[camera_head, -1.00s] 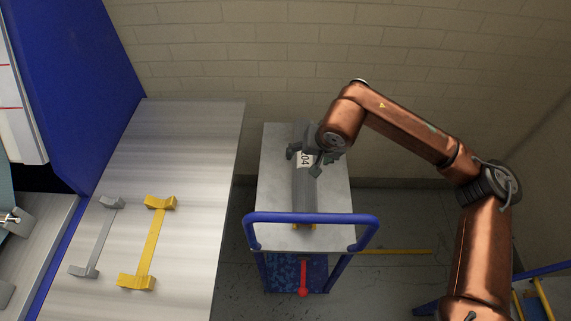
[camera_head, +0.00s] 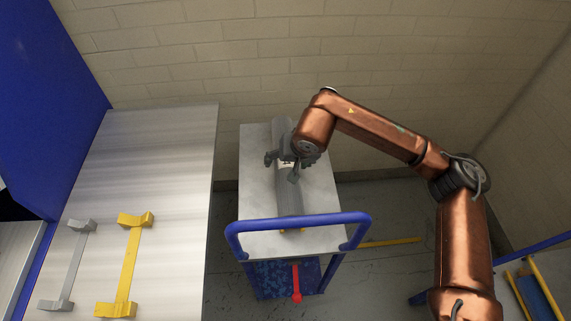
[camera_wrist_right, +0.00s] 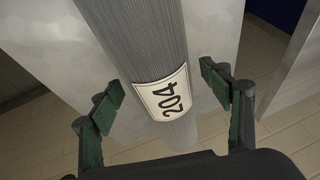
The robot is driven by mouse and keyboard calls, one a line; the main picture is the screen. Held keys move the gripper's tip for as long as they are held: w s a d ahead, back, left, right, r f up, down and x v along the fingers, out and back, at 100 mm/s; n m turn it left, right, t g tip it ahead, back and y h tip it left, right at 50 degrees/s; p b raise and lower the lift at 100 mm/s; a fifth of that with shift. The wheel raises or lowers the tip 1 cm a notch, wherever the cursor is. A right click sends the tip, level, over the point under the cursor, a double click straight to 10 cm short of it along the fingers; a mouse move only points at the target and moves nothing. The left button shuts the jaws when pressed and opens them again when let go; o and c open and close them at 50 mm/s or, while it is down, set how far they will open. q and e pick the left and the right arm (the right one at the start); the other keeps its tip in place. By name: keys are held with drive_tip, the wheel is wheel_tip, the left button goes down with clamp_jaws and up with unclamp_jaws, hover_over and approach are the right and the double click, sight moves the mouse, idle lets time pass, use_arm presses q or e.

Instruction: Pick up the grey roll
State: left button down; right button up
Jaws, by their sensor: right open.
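The grey roll (camera_head: 289,197) lies lengthwise on the top of a cart (camera_head: 257,190) with a blue handle. In the right wrist view the roll (camera_wrist_right: 140,40) is ribbed and carries a white label reading 204 (camera_wrist_right: 163,94). My right gripper (camera_head: 281,168) is over the roll; in the right wrist view its open fingers (camera_wrist_right: 162,98) stand on either side of the roll, with gaps between. Whether the fingertips are above or beside the roll is hard to tell. Part of the roll is hidden by my right gripper and wrist. My left gripper is not in view.
A metal table (camera_head: 160,170) to the left bears a grey bracket (camera_head: 68,265) and a yellow bracket (camera_head: 126,265). The cart's blue handle (camera_head: 300,221) rises at its near end. A brick wall (camera_head: 230,50) stands behind. Floor is open between the table and cart.

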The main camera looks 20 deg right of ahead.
drive_tip(key=shift+c, duration=0.6)
drive_tip(key=c, duration=1.6)
drive_tip(key=shift+r, duration=0.1)
drive_tip(key=shift+c, duration=0.6)
